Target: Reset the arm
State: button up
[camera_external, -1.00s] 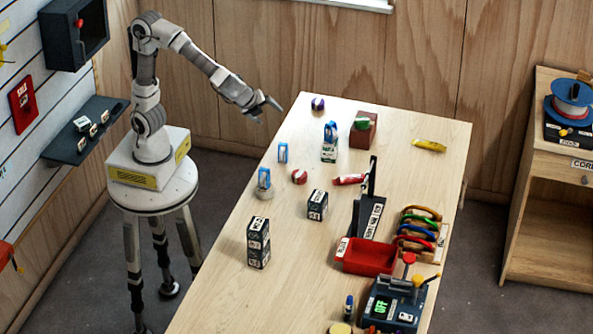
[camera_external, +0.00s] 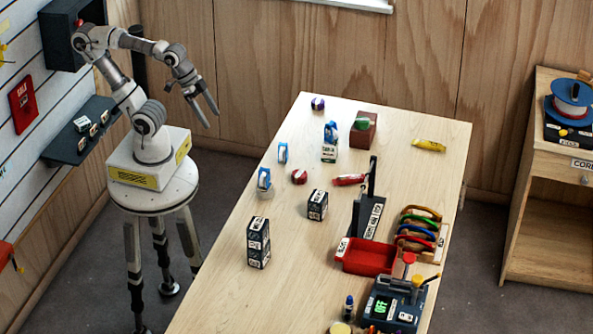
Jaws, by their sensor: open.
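My gripper (camera_external: 202,108) is open and empty. It hangs in the air left of the table, its two fingers pointing down and slightly right. My arm is folded back above its base, with the elbow raised near the wall on the left. Nothing touches the fingers.
The wooden table (camera_external: 222,280) holds black boxes (camera_external: 258,242), a red tray (camera_external: 368,257), a dark device reading OFF (camera_external: 392,305), colored loops (camera_external: 416,230) and a brown block (camera_external: 363,130). A wall shelf (camera_external: 85,130) and dark cabinet (camera_external: 72,33) are close to my arm.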

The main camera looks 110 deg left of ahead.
notch_tip(320, 180, up, 6)
jog(key=p, duration=0.5)
jog(key=shift+s+p, duration=0.1)
jog(key=shift+p, duration=0.25)
dwell(0.4)
